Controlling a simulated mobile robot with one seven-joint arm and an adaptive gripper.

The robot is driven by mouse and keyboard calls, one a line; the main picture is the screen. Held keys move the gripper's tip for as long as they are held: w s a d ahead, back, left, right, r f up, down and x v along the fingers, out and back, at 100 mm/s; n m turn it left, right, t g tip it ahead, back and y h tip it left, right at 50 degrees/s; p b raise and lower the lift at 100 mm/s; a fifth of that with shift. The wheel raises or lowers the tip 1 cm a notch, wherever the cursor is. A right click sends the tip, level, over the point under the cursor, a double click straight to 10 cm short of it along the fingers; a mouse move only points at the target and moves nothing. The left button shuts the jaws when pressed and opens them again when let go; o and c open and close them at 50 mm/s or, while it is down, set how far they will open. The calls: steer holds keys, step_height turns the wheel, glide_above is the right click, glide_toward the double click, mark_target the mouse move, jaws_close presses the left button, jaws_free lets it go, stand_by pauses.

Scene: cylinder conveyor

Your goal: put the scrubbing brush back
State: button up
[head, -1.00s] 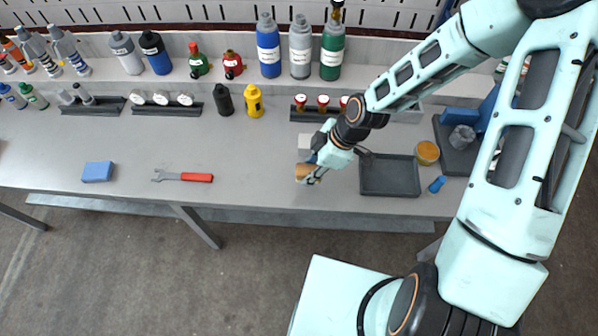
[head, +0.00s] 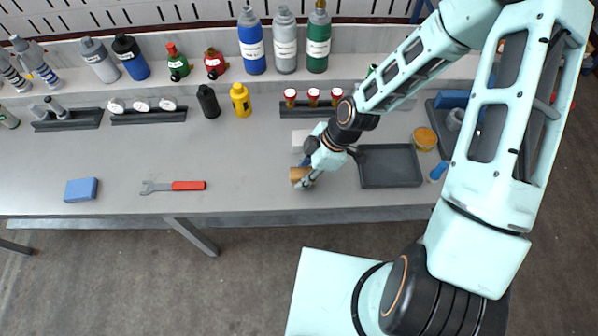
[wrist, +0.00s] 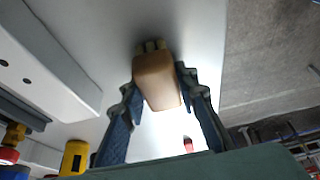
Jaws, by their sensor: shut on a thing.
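The scrubbing brush (head: 299,175) has a tan wooden block, seen in the head view near the front edge of the grey bench. In the wrist view its tan block (wrist: 156,80) sits between the two blue-padded fingers, with short pale bristles at its far end. My gripper (wrist: 158,78) is shut on it. In the head view my gripper (head: 308,179) is left of the dark grey tray, and the arm hides part of this area. I cannot tell whether the brush touches the bench.
The dark grey tray (head: 390,182) is empty. A yellow-orange round jar (head: 424,139) and a blue item (head: 438,171) lie right of it. A red-handled wrench (head: 175,187) and blue sponge (head: 81,189) lie left, with bare bench between. Bottles (head: 252,45) line the rear shelf.

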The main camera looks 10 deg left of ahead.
steer(key=shift+d+r, duration=0.1)
steer(key=o, duration=1.1)
steer(key=shift+f, duration=0.2)
steer(key=p+v, duration=0.1)
steer(key=v, duration=1.1)
steer(key=shift+r, duration=0.15)
steer(key=shift+d, duration=0.1)
